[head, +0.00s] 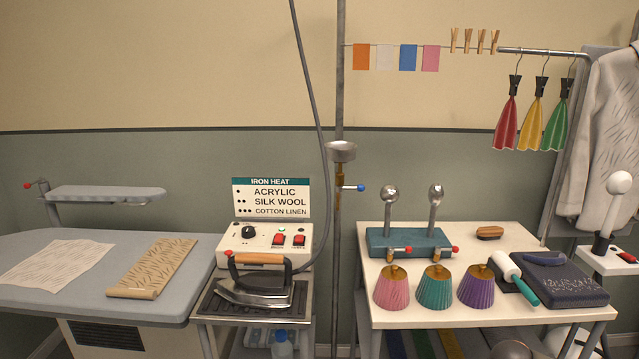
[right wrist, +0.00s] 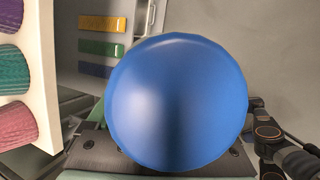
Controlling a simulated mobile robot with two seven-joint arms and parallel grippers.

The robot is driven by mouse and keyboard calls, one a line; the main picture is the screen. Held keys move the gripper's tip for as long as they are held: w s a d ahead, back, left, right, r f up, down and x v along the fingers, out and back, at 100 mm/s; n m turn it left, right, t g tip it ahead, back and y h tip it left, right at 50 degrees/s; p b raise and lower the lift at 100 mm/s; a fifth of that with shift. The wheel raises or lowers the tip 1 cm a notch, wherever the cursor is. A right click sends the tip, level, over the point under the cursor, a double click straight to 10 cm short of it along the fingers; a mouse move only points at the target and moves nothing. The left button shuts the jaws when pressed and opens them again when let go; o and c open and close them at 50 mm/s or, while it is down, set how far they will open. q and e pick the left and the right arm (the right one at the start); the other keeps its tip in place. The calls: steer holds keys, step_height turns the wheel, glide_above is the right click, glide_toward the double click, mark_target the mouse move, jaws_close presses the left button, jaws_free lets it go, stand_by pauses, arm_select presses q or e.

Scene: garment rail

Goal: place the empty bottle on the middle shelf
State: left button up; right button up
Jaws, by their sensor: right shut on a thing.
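A large round blue cap (right wrist: 176,102) fills the middle of the right wrist view, seen end-on. It is the near end of the thing in my right gripper (right wrist: 160,168), whose dark mount shows below it. The fingertips and the body under the cap are hidden, so I cannot tell whether it is the empty bottle. My left gripper is not in view.
The white table (head: 385,318) holds three pleated shades (head: 436,289), a teal block with metal knobs (head: 408,243), a brush and a dark folded garment (head: 558,283). An iron (head: 256,285) rests on its stand at the left. The table edge is close at left in the wrist view.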

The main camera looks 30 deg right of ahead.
steer(key=s+a+f+m, duration=0.2)
steer(key=s+a+f, duration=0.1)
steer(key=a+f, duration=0.6)
steer(key=w+a+r, duration=0.3)
steer(key=w+a, duration=0.1)
steer(key=a, duration=0.3)
steer(key=w+a+r+g, duration=0.1)
steer(key=w+a+r, duration=0.25)
steer(key=a, duration=0.35)
steer(key=w+a+r, duration=0.3)
steer(key=w+a, duration=0.2)
steer(key=a, duration=0.2)
steer(key=a+r+m+g, duration=0.1)
steer(key=a+r+m, duration=0.2)
steer(key=a+r, duration=0.9)
steer(key=s+d+r+m+g, duration=0.2)
steer(key=d+r+m+g, duration=0.1)
steer(key=d+m, duration=0.3)
steer(key=shift+d+m+y, duration=0.4)
steer(key=shift+d, duration=0.2)
steer(key=shift+r, duration=0.2)
